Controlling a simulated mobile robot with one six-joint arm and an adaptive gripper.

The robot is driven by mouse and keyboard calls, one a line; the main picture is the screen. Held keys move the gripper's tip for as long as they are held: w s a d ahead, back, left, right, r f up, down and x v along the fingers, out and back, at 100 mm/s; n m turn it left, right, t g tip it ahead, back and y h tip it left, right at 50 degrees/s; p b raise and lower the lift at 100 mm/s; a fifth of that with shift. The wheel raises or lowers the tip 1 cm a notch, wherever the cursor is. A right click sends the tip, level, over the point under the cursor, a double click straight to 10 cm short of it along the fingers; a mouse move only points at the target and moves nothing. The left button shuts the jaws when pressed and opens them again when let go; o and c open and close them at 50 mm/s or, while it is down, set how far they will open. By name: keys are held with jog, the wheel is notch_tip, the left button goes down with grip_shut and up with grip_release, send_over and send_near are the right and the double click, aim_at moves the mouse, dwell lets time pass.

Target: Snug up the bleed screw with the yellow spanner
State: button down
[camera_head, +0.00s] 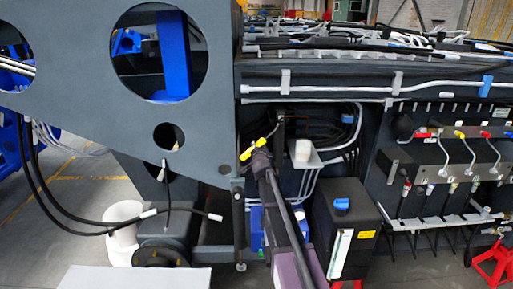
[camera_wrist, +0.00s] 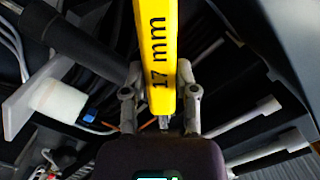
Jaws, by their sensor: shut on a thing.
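My gripper (camera_wrist: 161,98) is shut on the yellow spanner (camera_wrist: 158,45), which is marked "17 mm" and runs out of the top of the wrist view. In the head view my gripper (camera_head: 260,157) is in front of the dark recess beside the grey side plate. There the yellow spanner (camera_head: 247,154) shows as a short slanted piece at my gripper, its far part near a dark upright post. I cannot make out the bleed screw in either view, nor whether the spanner touches anything.
A white cylinder (camera_head: 303,149) sits on a light bracket right of my gripper; it also shows in the wrist view (camera_wrist: 58,101). The big grey plate (camera_head: 85,125) is close on the left. A dark tank (camera_head: 345,225) with a blue cap stands low right. Hoses hang around.

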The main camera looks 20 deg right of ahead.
jog(key=shift+s, duration=0.1)
dwell(0.3)
jog(key=v, duration=0.8)
jog(key=shift+a+f, duration=0.3)
jog(key=shift+a, duration=0.05)
dwell(0.9)
